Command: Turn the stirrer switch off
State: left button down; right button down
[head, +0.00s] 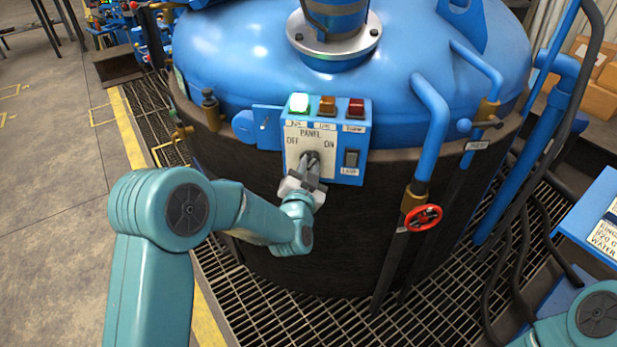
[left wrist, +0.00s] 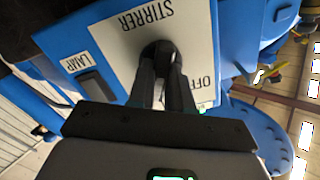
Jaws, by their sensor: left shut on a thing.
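The stirrer switch (left wrist: 158,47) is a dark round knob on a white plate, with the word STIRRER beside it in the left wrist view. The plate is on a blue control panel (head: 362,130) on the side of the vessel, with OFF at its left and ON at its right. My left gripper (head: 310,166) is at the plate, its fingers shut on the knob; it also shows in the left wrist view (left wrist: 168,62). The fingers hide most of the knob, so I cannot tell which way it points. My right gripper is out of view.
A green lamp (head: 300,103) is lit above the plate, beside an amber lamp (head: 328,105) and a red lamp (head: 356,107). A lamp rocker switch (head: 351,159) is right of the knob. Blue pipes and a red valve wheel (head: 423,217) stand further right.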

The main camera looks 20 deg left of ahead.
pick_arm(q)
jog(key=n+b, duration=0.9)
jog(key=b, duration=0.2)
jog(key=n+b, duration=0.5)
jog(key=b, duration=0.1)
jog(key=shift+a+r+n, duration=0.15)
jog(key=shift+a+n, duration=0.15)
jog(key=c, duration=1)
grip_release()
jog(key=shift+c, duration=0.2)
jog(key=s+d+p, duration=0.1)
jog(key=s+d, duration=0.1)
jog(key=s, duration=1.4)
jog(key=shift+d, duration=0.15)
